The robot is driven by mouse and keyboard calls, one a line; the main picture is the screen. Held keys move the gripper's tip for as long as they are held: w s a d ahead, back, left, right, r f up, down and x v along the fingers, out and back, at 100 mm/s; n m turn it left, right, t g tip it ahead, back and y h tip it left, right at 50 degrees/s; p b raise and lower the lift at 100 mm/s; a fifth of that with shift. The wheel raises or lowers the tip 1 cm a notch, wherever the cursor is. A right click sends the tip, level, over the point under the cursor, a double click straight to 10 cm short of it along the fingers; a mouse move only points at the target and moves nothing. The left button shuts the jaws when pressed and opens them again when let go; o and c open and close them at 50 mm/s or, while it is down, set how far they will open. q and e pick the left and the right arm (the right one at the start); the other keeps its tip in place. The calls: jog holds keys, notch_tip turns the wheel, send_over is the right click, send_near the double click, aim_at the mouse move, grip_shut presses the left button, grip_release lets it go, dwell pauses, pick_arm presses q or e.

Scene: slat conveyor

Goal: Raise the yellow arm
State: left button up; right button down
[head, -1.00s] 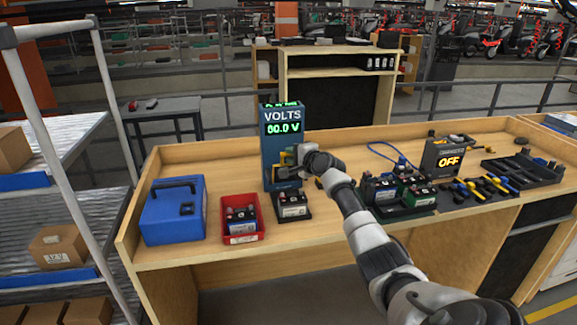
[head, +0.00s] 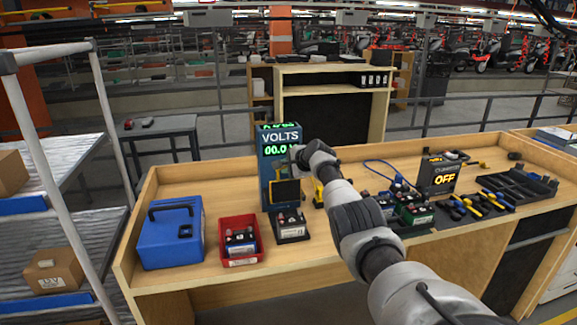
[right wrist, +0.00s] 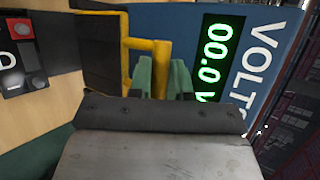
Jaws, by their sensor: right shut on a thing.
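The blue volt tester (head: 268,170) stands on the bench and its green display reads about 00.0. Its yellow arm carries a dark plate with a yellow edge (head: 285,192), which hangs above a small battery in a black holder (head: 291,226). In the right wrist view the yellow arm (right wrist: 152,45) is a bent bar beside the blue tester face. My right gripper (head: 295,156) is at the tester's upper right side, partly hidden by its own wrist. Its green fingers (right wrist: 163,78) are shut on the yellow arm. My left gripper is not in view.
A blue case (head: 170,240) and a red bin with a battery (head: 239,255) stand on the left of the bench. A black box reading OFF (head: 440,174), batteries (head: 414,212), tools and a black tray (head: 520,185) are on the right. The bench front left is clear.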

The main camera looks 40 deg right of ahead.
jog(key=shift+a+f, duration=0.1)
dwell(0.3)
jog(key=c, duration=1.5)
grip_release()
jog(key=shift+o, duration=0.7)
jog(key=shift+w+f, duration=0.1)
jog(key=shift+w, duration=0.05)
jog(key=shift+s+r+p, duration=0.25)
jog(key=shift+s+p, duration=0.1)
jog(key=shift+p, duration=0.25)
jog(key=b+v, duration=0.3)
jog(key=v, duration=0.7)
jog(key=shift+r, duration=0.3)
